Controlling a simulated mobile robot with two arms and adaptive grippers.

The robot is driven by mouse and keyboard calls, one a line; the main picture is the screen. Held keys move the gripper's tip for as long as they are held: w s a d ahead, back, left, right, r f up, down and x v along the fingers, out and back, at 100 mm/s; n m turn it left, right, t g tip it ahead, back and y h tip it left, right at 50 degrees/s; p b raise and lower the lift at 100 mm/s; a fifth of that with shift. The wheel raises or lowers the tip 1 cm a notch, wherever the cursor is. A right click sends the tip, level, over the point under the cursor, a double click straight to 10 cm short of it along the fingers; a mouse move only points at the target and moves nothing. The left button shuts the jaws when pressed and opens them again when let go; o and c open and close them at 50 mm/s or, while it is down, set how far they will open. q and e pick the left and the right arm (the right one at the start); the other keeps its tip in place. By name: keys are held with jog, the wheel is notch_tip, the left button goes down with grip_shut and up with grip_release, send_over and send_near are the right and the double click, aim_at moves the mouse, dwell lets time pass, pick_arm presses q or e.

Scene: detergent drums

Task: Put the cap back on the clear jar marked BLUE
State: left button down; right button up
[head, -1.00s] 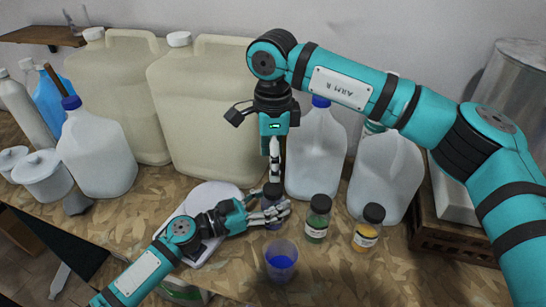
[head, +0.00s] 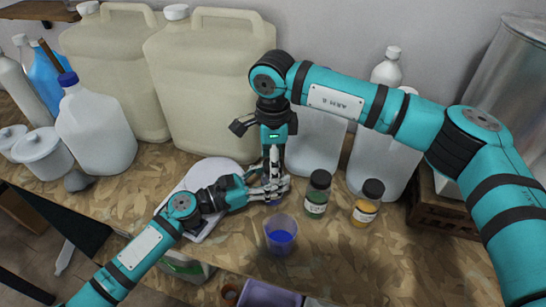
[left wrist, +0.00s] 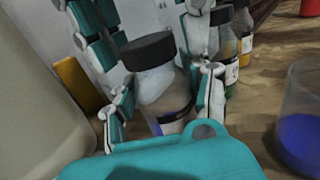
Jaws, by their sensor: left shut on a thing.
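The clear jar (left wrist: 167,95) has a black cap (left wrist: 147,51) on its mouth, a pale label with a dark band and a little blue low down. I cannot tell whether the cap is screwed tight. My left gripper (left wrist: 163,108), also in the head view (head: 277,191), is shut on the jar's body from both sides. My right gripper (head: 273,172) points down over the jar and hides much of it in the head view. In the left wrist view its fingers (left wrist: 146,32) stand apart on either side of the cap; contact is not clear.
A cup of blue liquid (head: 281,236) stands close in front of the jar. Black-capped green (head: 317,194) and yellow (head: 367,203) jars stand to the right. Large jugs (head: 210,90) line the back.

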jog(key=c, duration=1.2)
jog(key=shift+m, duration=0.9)
jog(key=shift+c, duration=0.3)
jog(key=o, duration=1.4)
jog(key=shift+r, duration=0.1)
notch_tip(320, 180, up, 12)
jog(key=shift+f, duration=0.1)
pick_arm(q)
jog(key=c, duration=0.5)
grip_release()
